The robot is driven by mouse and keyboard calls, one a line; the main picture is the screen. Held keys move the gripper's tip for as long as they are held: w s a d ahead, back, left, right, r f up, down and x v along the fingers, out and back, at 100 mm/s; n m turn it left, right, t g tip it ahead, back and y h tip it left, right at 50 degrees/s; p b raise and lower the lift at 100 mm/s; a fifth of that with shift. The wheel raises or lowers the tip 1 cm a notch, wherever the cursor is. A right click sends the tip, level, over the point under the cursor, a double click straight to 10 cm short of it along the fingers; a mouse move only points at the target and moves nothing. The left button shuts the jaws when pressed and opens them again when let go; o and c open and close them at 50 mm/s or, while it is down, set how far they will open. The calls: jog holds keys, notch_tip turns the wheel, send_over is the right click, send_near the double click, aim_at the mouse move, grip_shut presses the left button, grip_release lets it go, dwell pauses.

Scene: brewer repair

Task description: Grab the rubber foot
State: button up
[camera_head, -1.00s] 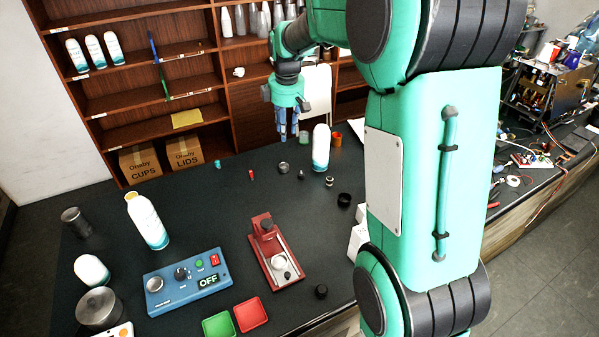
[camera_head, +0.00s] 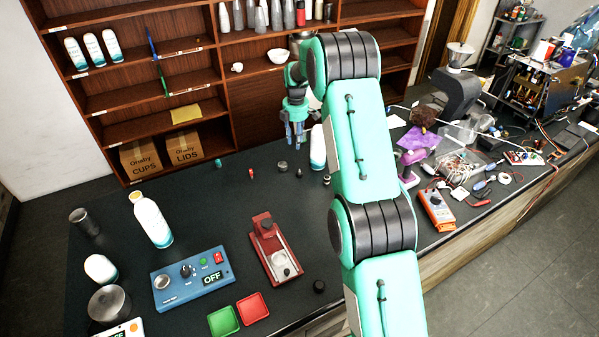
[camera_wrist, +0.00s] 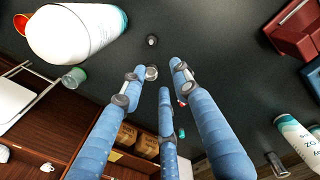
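My gripper (camera_head: 297,142) hangs over the far part of the dark table in the head view. In the wrist view its blue fingers (camera_wrist: 157,78) are spread apart and hold nothing. A small dark grey round piece (camera_wrist: 151,73) shows below, between the fingertips. A second small dark piece (camera_wrist: 152,40) lies just beyond it on the table. In the head view small dark pieces (camera_head: 282,165) and (camera_head: 298,173) lie near my gripper, and a black round piece (camera_head: 319,286) sits near the front edge. I cannot tell which is the rubber foot.
A white bottle (camera_head: 318,148) stands close right of my gripper. Small red (camera_head: 251,173) and teal (camera_head: 218,163) pieces lie to the left. A red press-like device (camera_head: 275,250), a blue control box (camera_head: 190,280) and two trays (camera_head: 252,308) are nearer. The table's middle is mostly clear.

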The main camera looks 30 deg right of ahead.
jog(key=n+p, duration=0.1)
send_over(299, 172)
notch_tip(299, 172, down, 5)
jog(key=shift+w+d+r, duration=0.15)
jog(key=shift+f+p, duration=0.5)
jog(key=shift+f, duration=3.8)
jog(key=shift+f, duration=0.1)
jog(key=shift+f+p, duration=0.6)
jog(key=shift+f, duration=1.95)
grip_shut()
